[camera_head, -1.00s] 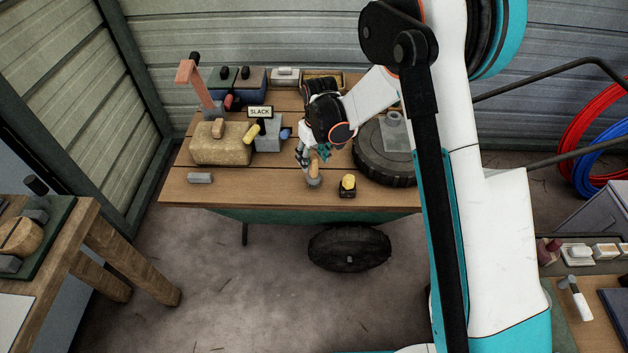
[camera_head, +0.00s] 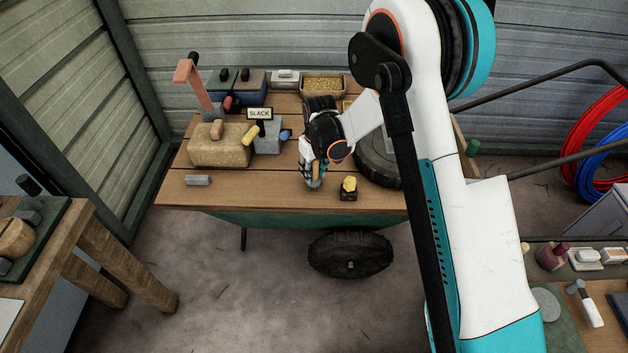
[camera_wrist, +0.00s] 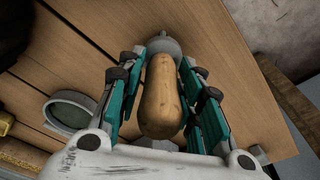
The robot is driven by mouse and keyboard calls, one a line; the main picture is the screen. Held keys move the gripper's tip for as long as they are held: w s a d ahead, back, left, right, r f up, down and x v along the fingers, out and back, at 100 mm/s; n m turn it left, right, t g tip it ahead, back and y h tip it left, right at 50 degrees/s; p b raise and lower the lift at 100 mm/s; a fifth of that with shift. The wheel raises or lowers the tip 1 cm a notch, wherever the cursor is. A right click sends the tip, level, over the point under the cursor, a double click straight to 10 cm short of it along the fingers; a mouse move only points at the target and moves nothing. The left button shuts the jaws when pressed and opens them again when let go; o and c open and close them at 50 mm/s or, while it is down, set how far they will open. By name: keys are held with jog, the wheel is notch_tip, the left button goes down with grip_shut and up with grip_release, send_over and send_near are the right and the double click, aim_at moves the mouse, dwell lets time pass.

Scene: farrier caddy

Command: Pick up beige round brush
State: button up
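A tan, rounded wooden handle with a grey round end (camera_head: 315,183) stands near the front edge of the plank table; I take it for the beige round brush, though no bristles are clear. In the wrist view the brush (camera_wrist: 161,100) lies between my fingers, its grey end beyond the fingertips. My gripper (camera_head: 312,176) is down around the handle, one finger on each side. In the wrist view my gripper (camera_wrist: 164,62) looks open, with narrow gaps beside the handle; contact is not clear. My fingers partly hide the brush in the head view.
A small dark holder with a yellow top (camera_head: 349,188) stands close on the right. A dark tyre (camera_head: 376,163) lies behind it. A burlap block (camera_head: 218,152), a SLACK sign (camera_head: 259,113) and a grey bar (camera_head: 198,180) are to the left. The front planks between are clear.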

grip_shut()
notch_tip(320, 180, up, 20)
jog(key=p, duration=0.6)
jog(key=shift+p, duration=0.3)
jog(key=shift+c, duration=1.6)
grip_release()
jog(key=shift+c, duration=0.2)
grip_shut()
